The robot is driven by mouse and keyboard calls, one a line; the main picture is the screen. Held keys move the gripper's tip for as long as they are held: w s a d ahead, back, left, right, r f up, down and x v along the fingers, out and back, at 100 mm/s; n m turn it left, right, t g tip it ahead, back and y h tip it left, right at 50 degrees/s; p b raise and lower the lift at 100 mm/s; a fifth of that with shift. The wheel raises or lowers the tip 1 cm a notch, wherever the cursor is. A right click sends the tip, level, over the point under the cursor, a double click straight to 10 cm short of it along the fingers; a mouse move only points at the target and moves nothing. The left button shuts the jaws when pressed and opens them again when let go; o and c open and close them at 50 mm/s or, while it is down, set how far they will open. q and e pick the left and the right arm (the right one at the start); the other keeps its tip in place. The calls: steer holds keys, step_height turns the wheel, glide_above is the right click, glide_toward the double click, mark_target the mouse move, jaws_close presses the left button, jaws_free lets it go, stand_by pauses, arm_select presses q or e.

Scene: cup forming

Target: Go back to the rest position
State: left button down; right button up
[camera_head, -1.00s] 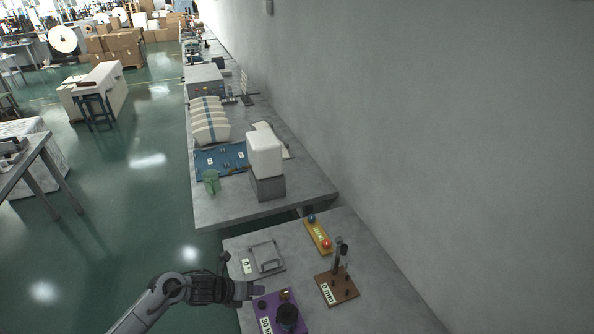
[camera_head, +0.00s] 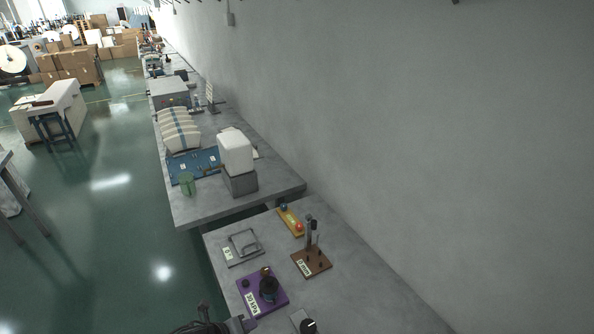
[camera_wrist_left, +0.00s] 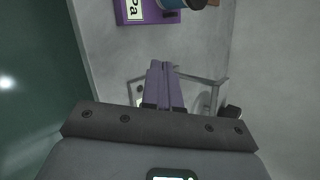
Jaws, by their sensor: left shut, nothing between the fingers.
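My left gripper (camera_head: 246,324) is at the bottom edge of the head view, mostly cut off, on the near side of a purple block (camera_head: 250,301) with a black knob. In the left wrist view its two fingers (camera_wrist_left: 163,66) lie together, shut with nothing between them. The purple block (camera_wrist_left: 124,13) shows at the top of that view, apart from the fingertips. A grey metal frame (camera_wrist_left: 205,79) shows beyond and beside the fingers, partly hidden by them. My right gripper is not in view.
The near bench holds a grey plate with a handle (camera_head: 243,245), a brown block with upright posts (camera_head: 312,264), a yellow bar with balls (camera_head: 290,219) and a black-knobbed device (camera_head: 307,325). A wall (camera_head: 420,150) runs along the right. Open floor (camera_head: 110,240) lies left.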

arm_select(q)
steer(key=s+d+n+t+y, duration=0.1)
steer(key=s+d+n+y, duration=0.1)
steer(key=s+n, duration=0.85)
steer(key=s+a+r+n+g+y, duration=0.2)
steer(key=s+a+n, duration=0.3)
steer(key=s+n, duration=0.55)
steer(key=s+a+r+n+g+y, duration=0.25)
steer(key=s+a+n, duration=0.35)
steer(key=s+n, duration=0.4)
step_height(320, 180, up, 24)
steer(key=m+p, duration=0.1)
steer(key=p, duration=2.2)
steer(key=shift+w+d+f+p, duration=0.15)
steer(key=shift+d+f+p, duration=0.1)
steer(key=shift+d+p, duration=0.1)
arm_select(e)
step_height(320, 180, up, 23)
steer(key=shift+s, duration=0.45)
